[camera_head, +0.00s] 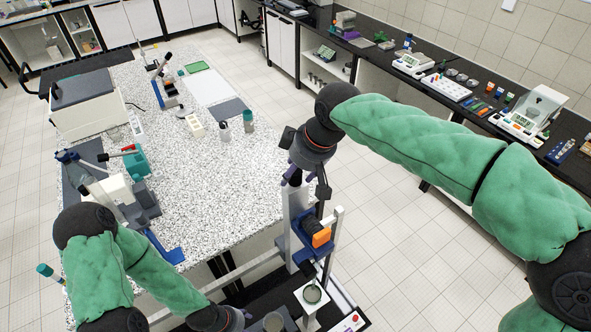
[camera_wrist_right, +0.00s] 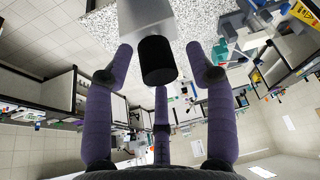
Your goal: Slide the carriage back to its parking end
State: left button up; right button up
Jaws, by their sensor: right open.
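The carriage appears to be the grey upright block (camera_head: 295,222) beside the dark unit with an orange front, at the right end of a pale rail (camera_head: 240,271) in the head view. A black round knob (camera_wrist_right: 157,60) on a grey block (camera_wrist_right: 146,14) fills the top middle of the right wrist view. My right gripper (camera_head: 302,183) is at the top of the grey block. Its purple fingers are open, spread on either side of the knob, with gaps visible.
A speckled table (camera_head: 235,180) lies behind the rail, with a grey-lidded box (camera_head: 83,87), a teal clamp device (camera_head: 135,160) and small bottles (camera_head: 248,120). A black-topped side bench (camera_head: 470,75) holds instruments at the right.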

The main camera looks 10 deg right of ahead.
jog(key=shift+w+a+f, duration=0.15)
jog(key=shift+w+f, duration=0.2)
jog(key=shift+f, duration=0.25)
jog(key=shift+s+r, duration=0.1)
jog(key=shift+s, duration=0.1)
grip_shut()
jog(key=w+d, duration=0.3)
jog(key=d, duration=0.4)
jog(key=w+d, duration=0.3)
jog(key=d, duration=0.5)
jog(key=shift+w+d+r, duration=0.2)
jog(key=shift+r, duration=0.05)
